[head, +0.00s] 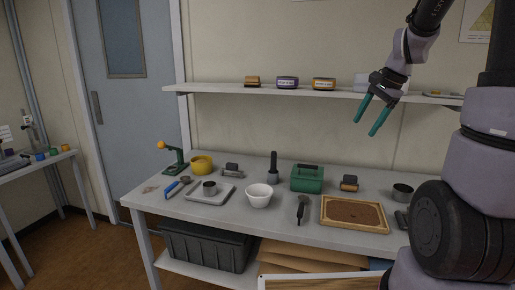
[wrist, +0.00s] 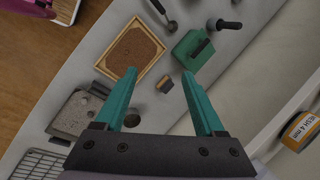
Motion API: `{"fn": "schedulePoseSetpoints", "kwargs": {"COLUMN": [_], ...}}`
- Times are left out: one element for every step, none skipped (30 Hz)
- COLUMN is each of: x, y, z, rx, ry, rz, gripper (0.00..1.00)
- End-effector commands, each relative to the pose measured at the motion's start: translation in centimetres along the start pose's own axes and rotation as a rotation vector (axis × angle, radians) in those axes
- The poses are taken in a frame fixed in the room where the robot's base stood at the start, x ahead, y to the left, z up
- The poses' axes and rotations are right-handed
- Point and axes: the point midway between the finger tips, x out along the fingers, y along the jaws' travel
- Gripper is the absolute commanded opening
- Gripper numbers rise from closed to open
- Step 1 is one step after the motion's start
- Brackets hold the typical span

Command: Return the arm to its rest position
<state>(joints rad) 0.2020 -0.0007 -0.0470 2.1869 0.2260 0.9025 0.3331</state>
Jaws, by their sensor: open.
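My gripper (head: 369,115) has two teal fingers and is open and empty. In the head view it hangs in the air in front of the wall shelf, above the right part of the workbench, with its fingers pointing down and to the left. In the wrist view the gripper (wrist: 166,82) shows its fingers spread apart with nothing between them. Below and beyond the fingertips lie the bench top and its objects, none touched. My arm comes in from the upper right of the head view.
The workbench (head: 144,198) holds a green box (head: 307,180), a framed soil tray (head: 354,229), a white bowl (head: 259,196) and a yellow dish (head: 201,164). The wall shelf (head: 224,88) with several small items is close to my gripper. A dark crate (head: 205,246) sits under the bench.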

Motion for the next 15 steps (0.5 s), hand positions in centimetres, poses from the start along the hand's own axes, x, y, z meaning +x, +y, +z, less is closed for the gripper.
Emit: {"fn": "schedulePoseSetpoints", "kwargs": {"x": [-1.9, -2.8, -3.9, -4.7, -5.5, -6.5, -7.2, -7.9, -8.7, -9.3, -9.8, -10.5, -10.8, -11.2, -11.6], "y": [0.2, 0.4, 0.7, 1.0, 1.3, 1.9, 2.3, 2.8, 3.4, 3.9, 4.5, 5.2, 5.7, 6.2, 6.8], "z": [1.9, 2.9, 4.1, 5.0, 5.9, 7.1, 7.9, 8.8, 9.8, 10.6, 11.3, 12.2, 12.8, 13.4, 14.0], "rx": [-0.074, -0.117, -0.174, -0.214, -0.258, -0.311, -0.353, -0.394, -0.447, -0.488, -0.526, -0.575, -0.609, -0.642, -0.679], "ry": [0.021, 0.032, 0.048, 0.059, 0.072, 0.089, 0.102, 0.116, 0.134, 0.149, 0.163, 0.181, 0.195, 0.207, 0.223], "rz": [-0.022, -0.031, -0.043, -0.052, -0.061, -0.072, -0.081, -0.089, -0.1, -0.108, -0.115, -0.125, -0.13, -0.137, -0.143], "gripper": [0.71, 0.71, 0.71, 0.71, 0.71, 0.71, 0.71, 0.71, 0.71, 0.71, 0.71, 0.71, 0.71, 0.71, 0.71]}}
